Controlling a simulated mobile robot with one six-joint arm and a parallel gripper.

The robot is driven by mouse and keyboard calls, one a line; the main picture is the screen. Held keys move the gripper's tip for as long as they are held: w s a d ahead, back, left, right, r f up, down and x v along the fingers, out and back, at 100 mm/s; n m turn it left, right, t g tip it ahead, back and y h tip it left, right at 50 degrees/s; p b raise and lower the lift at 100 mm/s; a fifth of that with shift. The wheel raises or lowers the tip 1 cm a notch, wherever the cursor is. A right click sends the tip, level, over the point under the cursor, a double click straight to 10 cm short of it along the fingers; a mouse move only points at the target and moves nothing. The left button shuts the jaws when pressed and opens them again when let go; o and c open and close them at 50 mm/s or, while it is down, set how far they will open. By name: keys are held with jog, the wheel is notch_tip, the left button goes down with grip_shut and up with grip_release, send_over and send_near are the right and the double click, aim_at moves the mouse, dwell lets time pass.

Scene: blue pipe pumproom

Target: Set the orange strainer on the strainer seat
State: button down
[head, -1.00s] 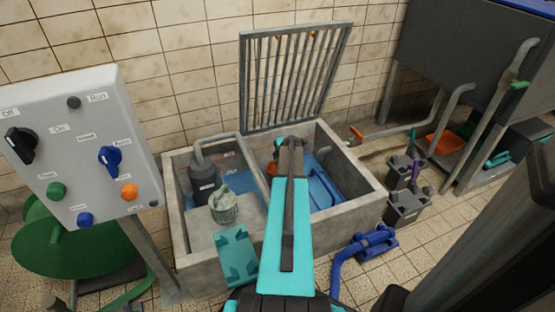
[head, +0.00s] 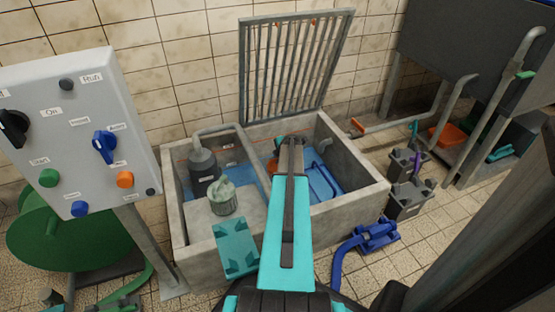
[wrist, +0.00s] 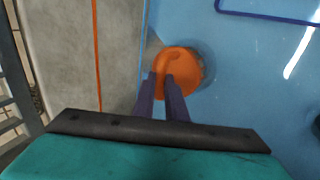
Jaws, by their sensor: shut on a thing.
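The orange strainer (wrist: 183,75) is a round orange piece in the wrist view, low in the blue-floored compartment of the concrete pit. My gripper (wrist: 162,80) reaches down to it, with its two dark purple fingers shut on its upper part. A grey round shape (wrist: 207,62), possibly the strainer seat, shows behind the strainer's right edge. I cannot tell whether the strainer is fully seated in it. In the head view only a small orange part of the strainer (head: 272,165) shows beside my arm, which hides the rest.
The concrete pit (head: 352,190) has a divider beside my gripper. A dark pump (head: 203,173) and a greenish lumpy object (head: 223,197) stand on the left. A raised grate (head: 293,70) leans behind. A control panel (head: 75,130) is at left. A blue pipe (head: 321,180) lies right of my arm.

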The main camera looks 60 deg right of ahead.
jog(key=c, duration=1.7)
grip_release()
jog(key=shift+s+r, duration=0.1)
jog(key=shift+r, duration=0.05)
jog(key=p+v, duration=0.4)
jog(key=v, duration=0.9)
jog(key=shift+s+a+r+p, duration=0.15)
jog(key=shift+a+r+p, duration=0.05)
jog(key=shift+p, duration=0.1)
jog(key=shift+r, duration=0.1)
